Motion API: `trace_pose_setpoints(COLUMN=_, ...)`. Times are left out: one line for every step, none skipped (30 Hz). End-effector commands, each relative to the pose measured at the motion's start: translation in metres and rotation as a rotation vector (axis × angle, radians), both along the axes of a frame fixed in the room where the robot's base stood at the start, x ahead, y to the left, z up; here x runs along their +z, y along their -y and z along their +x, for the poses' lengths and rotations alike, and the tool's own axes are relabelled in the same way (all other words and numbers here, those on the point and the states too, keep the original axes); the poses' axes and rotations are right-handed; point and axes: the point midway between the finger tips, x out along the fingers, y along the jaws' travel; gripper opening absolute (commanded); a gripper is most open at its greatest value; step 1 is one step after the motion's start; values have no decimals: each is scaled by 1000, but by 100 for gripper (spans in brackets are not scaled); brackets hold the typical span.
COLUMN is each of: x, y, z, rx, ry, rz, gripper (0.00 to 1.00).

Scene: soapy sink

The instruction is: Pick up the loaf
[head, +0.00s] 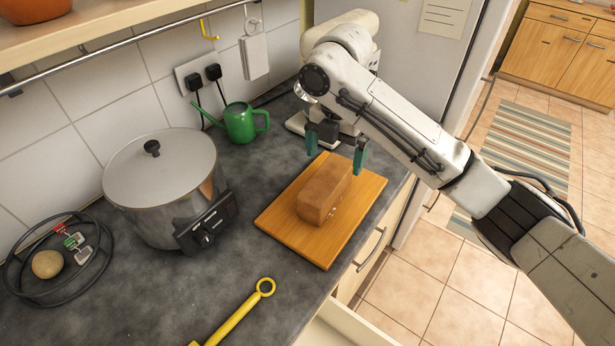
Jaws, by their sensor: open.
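The loaf (325,190) is a brown, brick-shaped block lying on a wooden cutting board (285,221) on the dark counter. My gripper (335,157) is at the far end of the loaf, with its two green-tipped fingers spread wide. One finger is to the left of the loaf's far end and the other to the right. Nothing is between the fingertips that I can see as held. I cannot tell how high the fingertips are above the board.
A large lidded pot (165,190) stands left of the board. A green watering can (240,122) stands behind it, near the wall. A yellow-handled tool (235,318) lies at the front. A black wire basket (58,262) holds a potato-like item. An open drawer juts out below the counter's front edge.

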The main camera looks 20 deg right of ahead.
Motion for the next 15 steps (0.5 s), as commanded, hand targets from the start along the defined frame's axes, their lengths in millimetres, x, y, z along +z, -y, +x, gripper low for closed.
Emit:
trace_pose_setpoints(x=-4, y=0, z=0, rx=0, ry=-2, rz=2, gripper=100)
trace_pose_setpoints(x=-7, y=-1, z=-1, rx=0, ry=-3, rz=3, gripper=100)
trace_pose_setpoints(x=-12, y=-1, z=0, rx=-1, ry=-3, rz=4, gripper=100)
trace_pose_setpoints(x=-17, y=-1, z=0, rx=-2, ry=-3, rz=4, gripper=100)
trace_pose_setpoints(x=-22, y=-1, z=-1, rx=-1, ry=-4, rz=4, gripper=100)
trace_pose_setpoints(x=-29, y=-1, z=-1, rx=-1, ry=-5, rz=4, gripper=100)
trace_pose_setpoints(x=-33, y=-2, z=-1, rx=-1, ry=-5, rz=3, gripper=100)
trace_pose_setpoints(x=-37, y=-1, z=-1, rx=-2, ry=-5, rz=2, gripper=100)
trace_pose_setpoints(x=-42, y=-1, z=0, rx=0, ry=-4, rz=3, gripper=100)
trace_pose_setpoints(x=-45, y=-1, z=0, rx=0, ry=-2, rz=2, gripper=100)
trace_pose_setpoints(x=-48, y=-1, z=0, rx=-1, ry=-2, rz=2, gripper=100)
trace_pose_setpoints(x=-52, y=-1, z=0, rx=-1, ry=-3, rz=2, gripper=100)
trace_pose_setpoints(x=-54, y=-1, z=0, rx=-1, ry=-3, rz=2, gripper=100)
trace_pose_setpoints(x=-55, y=-1, z=0, rx=-1, ry=-2, rz=1, gripper=100)
trace_pose_setpoints(x=-56, y=-1, z=0, rx=-1, ry=-1, rz=0, gripper=100)
